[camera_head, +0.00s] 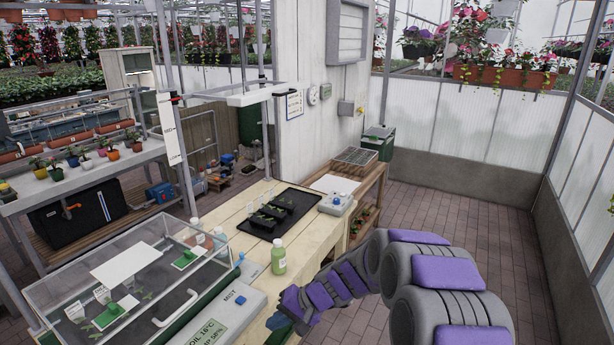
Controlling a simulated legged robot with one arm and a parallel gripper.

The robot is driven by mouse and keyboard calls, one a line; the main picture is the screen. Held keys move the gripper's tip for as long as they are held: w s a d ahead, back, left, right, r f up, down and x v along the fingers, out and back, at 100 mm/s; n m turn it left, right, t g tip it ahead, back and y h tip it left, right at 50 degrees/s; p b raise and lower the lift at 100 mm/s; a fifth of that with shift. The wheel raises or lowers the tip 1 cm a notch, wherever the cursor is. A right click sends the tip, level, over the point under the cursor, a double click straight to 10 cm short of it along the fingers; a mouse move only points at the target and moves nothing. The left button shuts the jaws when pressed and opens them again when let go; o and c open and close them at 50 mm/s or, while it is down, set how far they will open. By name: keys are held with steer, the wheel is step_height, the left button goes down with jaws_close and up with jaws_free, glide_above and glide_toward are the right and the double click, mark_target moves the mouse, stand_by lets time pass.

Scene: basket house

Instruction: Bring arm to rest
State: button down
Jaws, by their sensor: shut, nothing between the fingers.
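My arm, with purple and grey segments, reaches in from the lower right towards the lower middle of the head view. Its end, my gripper (286,322), is at the front edge of the wooden workbench (240,208), right of the propagator's control panel. It is small and partly cut by the view of the arm, and appears shut with nothing in it. A green bottle (278,259) stands on the bench just behind the gripper, apart from it.
A clear-lidded propagator (120,262) fills the bench's left part. A black tray (278,213) with seedling pots and a white device (336,204) stand farther back. A plant bench (80,173) is at left. Brick floor (460,225) lies open at right, before a translucent wall (490,125).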

steer(key=s+d+r+h, duration=0.3)
steer(key=s+d, duration=0.4)
steer(key=s, duration=0.5)
steer(key=s+d+r+g+h, duration=0.1)
steer(key=s+d+r+h, duration=0.2)
steer(key=s+d, duration=0.4)
steer(key=s+d+r+n+g+h, duration=0.1)
steer(key=s+d+r+h, duration=0.2)
steer(key=s, duration=1.4)
steer(key=d+r, duration=0.1)
steer(key=d, duration=0.3)
steer(key=shift+s+d+r, duration=0.2)
steer(key=shift+s+r, duration=0.05)
steer(key=shift+r, duration=0.1)
